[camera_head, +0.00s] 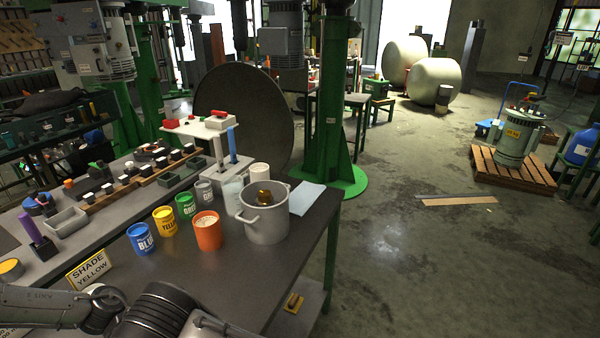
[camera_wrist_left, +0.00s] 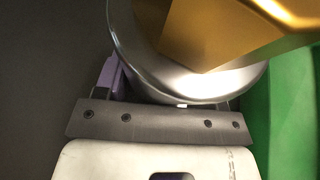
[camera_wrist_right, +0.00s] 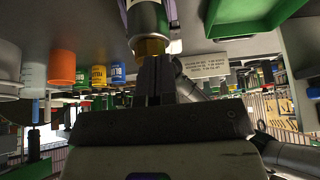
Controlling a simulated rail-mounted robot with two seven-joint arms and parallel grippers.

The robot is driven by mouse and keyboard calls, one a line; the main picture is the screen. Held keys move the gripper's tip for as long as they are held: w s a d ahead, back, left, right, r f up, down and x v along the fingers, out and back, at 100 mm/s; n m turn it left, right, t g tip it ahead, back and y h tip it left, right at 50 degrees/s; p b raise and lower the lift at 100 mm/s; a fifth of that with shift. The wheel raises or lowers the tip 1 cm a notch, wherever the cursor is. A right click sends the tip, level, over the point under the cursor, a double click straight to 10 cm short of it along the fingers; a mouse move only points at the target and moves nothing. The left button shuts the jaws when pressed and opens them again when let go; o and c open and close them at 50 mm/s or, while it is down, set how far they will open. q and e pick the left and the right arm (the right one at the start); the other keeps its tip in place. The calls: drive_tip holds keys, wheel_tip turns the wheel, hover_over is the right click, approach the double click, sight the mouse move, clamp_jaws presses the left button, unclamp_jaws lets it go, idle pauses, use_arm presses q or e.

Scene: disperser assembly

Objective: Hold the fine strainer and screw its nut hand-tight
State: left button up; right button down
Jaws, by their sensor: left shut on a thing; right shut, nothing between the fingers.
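The fine strainer shows in the left wrist view as a shiny metal cylinder (camera_wrist_left: 137,55) with a large brass hex nut (camera_wrist_left: 215,32) at its end. My left gripper (camera_wrist_left: 178,98) is shut around the metal body; a purple piece shows at the left side. In the right wrist view, the metal body (camera_wrist_right: 147,18) points down toward my right gripper (camera_wrist_right: 155,62), with the brass nut (camera_wrist_right: 151,46) at its lower end. The right gripper's dark fingers are shut and empty, with their tips right at the nut; whether they touch it I cannot tell. Neither gripper shows in the head view.
The bench (camera_head: 185,270) holds blue (camera_head: 142,238), yellow (camera_head: 164,221) and green (camera_head: 185,204) paint cans, an orange cup (camera_head: 207,231), a grey pot (camera_head: 264,220) and a SHADE YELLOW sign (camera_head: 89,270). A green surface (camera_wrist_left: 292,110) stands close right of my left gripper.

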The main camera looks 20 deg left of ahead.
drive_tip(key=shift+r, duration=1.55)
drive_tip(key=w+r+t+h, duration=0.1)
drive_tip(key=w, duration=0.3)
wheel_tip(320, 180, down, 7)
drive_tip(key=a+g, duration=0.1)
drive_tip(key=shift+s+y, duration=0.3)
drive_tip(key=shift+f, duration=0.1)
